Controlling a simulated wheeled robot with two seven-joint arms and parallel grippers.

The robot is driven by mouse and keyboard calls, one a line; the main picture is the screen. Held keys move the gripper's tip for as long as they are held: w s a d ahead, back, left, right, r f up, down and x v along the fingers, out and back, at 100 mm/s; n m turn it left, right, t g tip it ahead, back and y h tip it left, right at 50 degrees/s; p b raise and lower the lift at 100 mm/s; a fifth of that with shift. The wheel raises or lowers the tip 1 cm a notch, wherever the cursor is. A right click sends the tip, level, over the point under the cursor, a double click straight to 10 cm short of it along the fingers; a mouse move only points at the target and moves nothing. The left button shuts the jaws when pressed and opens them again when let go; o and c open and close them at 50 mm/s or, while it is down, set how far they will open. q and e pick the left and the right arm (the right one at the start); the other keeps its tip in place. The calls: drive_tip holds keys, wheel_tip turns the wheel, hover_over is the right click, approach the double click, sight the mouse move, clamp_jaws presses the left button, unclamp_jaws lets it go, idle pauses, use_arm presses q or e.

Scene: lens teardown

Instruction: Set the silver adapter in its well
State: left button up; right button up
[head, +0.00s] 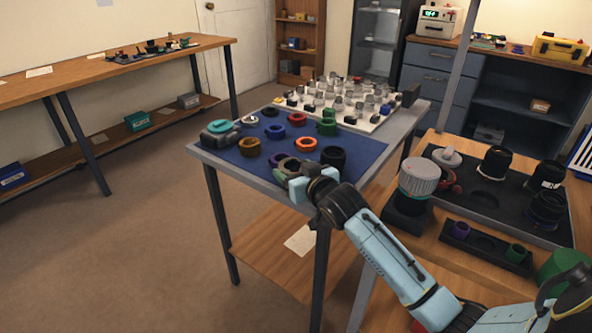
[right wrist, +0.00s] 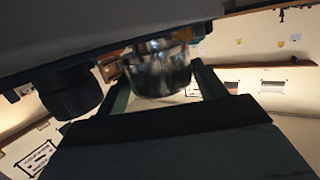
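The silver adapter (right wrist: 158,70) shows in the right wrist view as a shiny metal ring between my two dark green fingers. A narrow light gap shows beside the right-hand finger, and the fingers stand apart. In the head view my right gripper (head: 292,176) is at the front edge of the blue mat (head: 222,153), low beside the rings. A greyish ring (head: 289,163) there is partly hidden by the gripper. A black tray (head: 452,204) at the right has a dark empty round well (head: 487,200). I cannot tell whose well it is. My left gripper is out of view.
A black ring (head: 333,157) stands close right of my gripper and a purple ring (head: 276,159) close left. An orange ring (head: 305,144) and brown ring (head: 249,147) lie behind. A grey-topped cylinder (head: 418,178) stands between mat and tray. A small black tray (head: 486,246) lies in front.

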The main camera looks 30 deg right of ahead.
drive_tip(key=o, duration=0.3)
drive_tip(key=shift+r, duration=0.1)
